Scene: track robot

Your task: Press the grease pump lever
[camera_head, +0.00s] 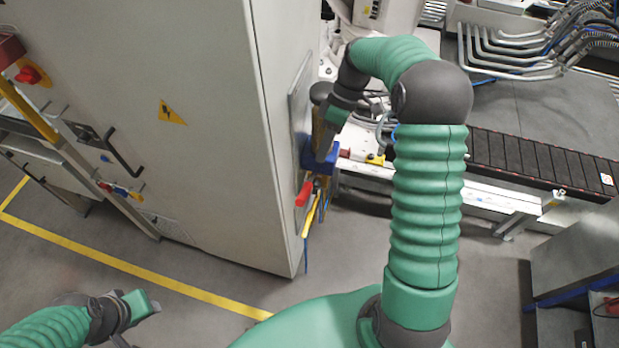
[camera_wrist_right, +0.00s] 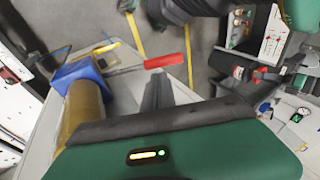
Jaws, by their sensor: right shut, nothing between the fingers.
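The grease pump is on the right side of the grey cabinet. Its blue body (camera_head: 322,161) shows in the head view, and also in the wrist view (camera_wrist_right: 78,74) beside an amber cylinder (camera_wrist_right: 84,112). A red lever handle (camera_head: 304,194) sticks out below the blue body; in the wrist view the red handle (camera_wrist_right: 166,61) lies just beyond my fingertips. My right gripper (camera_head: 326,150) is shut and empty, pointing down beside the pump; its fingers (camera_wrist_right: 157,84) end near the red handle, and I cannot tell whether they touch it. My left gripper (camera_head: 140,308) is at the lower left, far from the pump.
The large grey cabinet (camera_head: 170,120) stands close to the left of my right gripper. A yellow bar (camera_head: 311,216) hangs below the red handle. A white frame with a dark track (camera_head: 530,158) is to the right. Open floor (camera_head: 345,255) lies below the pump.

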